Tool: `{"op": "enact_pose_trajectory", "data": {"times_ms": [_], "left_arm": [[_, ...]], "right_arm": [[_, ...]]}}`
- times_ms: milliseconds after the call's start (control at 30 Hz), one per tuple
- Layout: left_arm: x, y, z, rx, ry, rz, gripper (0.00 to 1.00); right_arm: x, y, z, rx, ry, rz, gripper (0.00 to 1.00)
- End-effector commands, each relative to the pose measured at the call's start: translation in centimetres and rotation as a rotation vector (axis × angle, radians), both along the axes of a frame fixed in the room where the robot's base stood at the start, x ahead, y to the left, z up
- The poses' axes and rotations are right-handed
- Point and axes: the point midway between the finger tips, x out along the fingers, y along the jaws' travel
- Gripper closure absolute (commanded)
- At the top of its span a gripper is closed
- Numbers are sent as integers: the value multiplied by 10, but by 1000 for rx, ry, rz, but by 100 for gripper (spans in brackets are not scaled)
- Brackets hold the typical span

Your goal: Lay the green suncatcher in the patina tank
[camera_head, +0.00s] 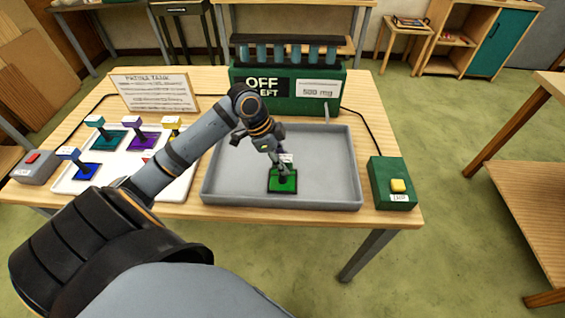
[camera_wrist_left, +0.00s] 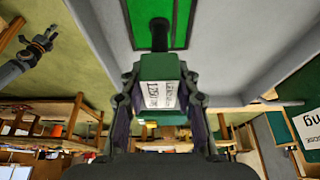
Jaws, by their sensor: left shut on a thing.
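The green suncatcher (camera_head: 284,181) is a square green panel with a dark edge and an upright post with a tagged grip block. My right gripper (camera_wrist_left: 42,42) shows small at the upper left of the left wrist view, away from the tank.
A white tray (camera_head: 70,184) at left holds several coloured suncatchers, partly behind my arm. A green unit marked OFF (camera_head: 290,90) stands behind the tank. A green box with a yellow button (camera_head: 393,190) is at right, a red-button box (camera_head: 34,165) at far left.

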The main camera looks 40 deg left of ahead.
Motion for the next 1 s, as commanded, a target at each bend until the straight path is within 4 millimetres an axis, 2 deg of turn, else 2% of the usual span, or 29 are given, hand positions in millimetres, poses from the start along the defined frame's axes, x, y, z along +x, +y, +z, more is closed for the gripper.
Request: {"op": "enact_pose_trajectory", "data": {"times_ms": [100, 233, 267, 400, 733, 867, 1000], "left_arm": [[0, 0, 1, 0, 2, 1, 100], [0, 0, -3, 1, 1, 1, 100], [0, 0, -3, 1, 1, 1, 67], [0, 0, -2, 1, 1, 1, 48], [0, 0, 1, 1, 1, 0, 47], [-2, 6, 11, 6, -1, 1, 47], [-7, 15, 34, 12, 0, -1, 47]], "right_arm": [[6, -3, 2, -4, -9, 1, 60], [-6, -5, 0, -6, 9, 2, 60], [-10, -5, 0, -6, 15, 1, 60], [-25, -5, -1, -6, 38, 1, 60], [-16, -5, 1, -6, 24, 1, 60], [-14, -5, 1, -6, 20, 1, 60], [-13, -5, 1, -6, 20, 1, 60]]}}
